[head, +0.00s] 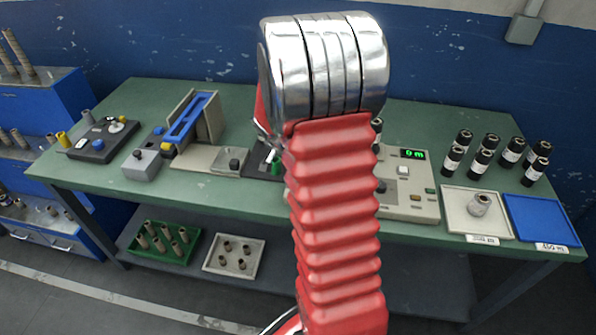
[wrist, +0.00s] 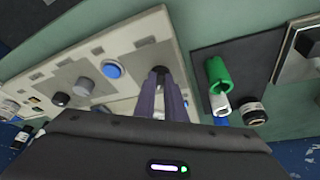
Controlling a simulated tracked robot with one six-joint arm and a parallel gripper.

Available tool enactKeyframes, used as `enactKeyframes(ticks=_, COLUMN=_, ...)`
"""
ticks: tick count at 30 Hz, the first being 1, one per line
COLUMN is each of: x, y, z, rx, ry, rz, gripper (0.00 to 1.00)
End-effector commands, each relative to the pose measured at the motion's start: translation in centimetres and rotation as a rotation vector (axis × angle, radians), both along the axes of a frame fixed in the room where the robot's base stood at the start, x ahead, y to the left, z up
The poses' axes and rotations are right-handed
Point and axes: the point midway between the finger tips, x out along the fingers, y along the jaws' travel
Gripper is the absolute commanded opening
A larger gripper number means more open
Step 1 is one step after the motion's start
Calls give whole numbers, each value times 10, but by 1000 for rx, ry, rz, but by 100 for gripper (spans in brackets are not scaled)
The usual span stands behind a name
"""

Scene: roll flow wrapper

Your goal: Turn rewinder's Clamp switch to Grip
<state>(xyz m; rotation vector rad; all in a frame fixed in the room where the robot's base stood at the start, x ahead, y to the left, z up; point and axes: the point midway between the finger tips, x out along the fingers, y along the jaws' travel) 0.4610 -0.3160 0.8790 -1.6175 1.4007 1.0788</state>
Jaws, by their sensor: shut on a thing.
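The beige machine panel with a green display, which I take to be the rewinder (head: 410,205), stands on the bench right of my arm in the head view. It fills the left of the wrist view (wrist: 130,38). My gripper (wrist: 165,82) is shut on a small black knob (wrist: 158,72) near the panel's edge, beside a blue button (wrist: 112,68). The fingers cover most of the knob, so its pointer direction is hidden. I cannot read any Clamp or Grip label. My red arm hides the gripper in the head view.
A green cylinder (wrist: 216,76) on a dark plate stands close to the right of my fingers. A grey knob (wrist: 83,86) is further left on the panel. Trays (head: 452,212) and black rolls (head: 482,157) fill the bench's right end.

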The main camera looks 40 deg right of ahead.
Motion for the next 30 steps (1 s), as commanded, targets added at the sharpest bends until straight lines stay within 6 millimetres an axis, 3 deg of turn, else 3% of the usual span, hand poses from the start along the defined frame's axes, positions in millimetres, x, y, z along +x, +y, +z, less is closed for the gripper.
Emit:
enactKeyframes(ticks=15, x=-3, y=-3, z=-1, rx=-1, ry=7, rz=-29, gripper=0)
enactKeyframes(ticks=16, x=-3, y=-3, z=-1, rx=-1, ry=7, rz=-29, gripper=12)
enactKeyframes(ticks=23, x=-2, y=-1, z=0, rx=-1, ry=5, rz=-27, gripper=28)
enactKeyframes(ticks=30, x=-1, y=-1, z=0, rx=0, ry=2, rz=-26, gripper=29)
